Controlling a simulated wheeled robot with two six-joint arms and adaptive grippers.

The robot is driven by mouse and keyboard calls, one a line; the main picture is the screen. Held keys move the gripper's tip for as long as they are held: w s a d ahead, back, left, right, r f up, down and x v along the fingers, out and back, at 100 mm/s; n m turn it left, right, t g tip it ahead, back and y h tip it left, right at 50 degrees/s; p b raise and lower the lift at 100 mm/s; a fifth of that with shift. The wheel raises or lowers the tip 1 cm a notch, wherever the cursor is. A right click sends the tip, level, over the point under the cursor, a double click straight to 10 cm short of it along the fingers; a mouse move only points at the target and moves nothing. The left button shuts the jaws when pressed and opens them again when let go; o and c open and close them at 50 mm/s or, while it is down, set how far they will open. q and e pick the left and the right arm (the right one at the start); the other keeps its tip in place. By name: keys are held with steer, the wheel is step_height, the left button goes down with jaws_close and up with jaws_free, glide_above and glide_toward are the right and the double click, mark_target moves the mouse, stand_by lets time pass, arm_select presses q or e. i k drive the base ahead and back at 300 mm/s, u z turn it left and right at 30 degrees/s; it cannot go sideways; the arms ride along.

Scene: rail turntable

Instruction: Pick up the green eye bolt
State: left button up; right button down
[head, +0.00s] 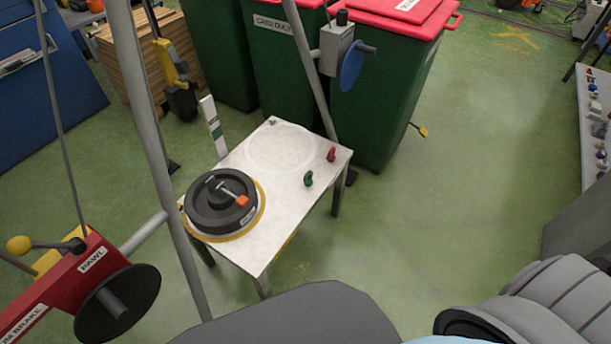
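A small green eye bolt (308,179) sits on the light top of a small table (268,246), right of the middle. A red eye bolt (331,154) sits behind it, near the table's right corner. A dark round turntable (212,217) with an orange-tipped handle on top sits on the table's left part, inside a yellow ring. Neither of my grippers is in view. Nothing touches the green eye bolt.
Green bins with red lids (385,95) stand close behind the table. Grey poles (160,150) rise at its left and back. A red winch housing (62,290) is at the lower left. Open green floor lies to the right. A grey bench (597,125) is at the far right.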

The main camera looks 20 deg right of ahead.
mark_target(307, 181)
steer(key=k, duration=1.25)
steer(key=z, duration=0.55)
steer(key=i, duration=0.55)
steer(key=z, duration=0.65)
steer(key=i, duration=1.15)
steer(key=u, duration=0.85)
steer(key=i, duration=0.85)
steer(key=u, duration=0.75)
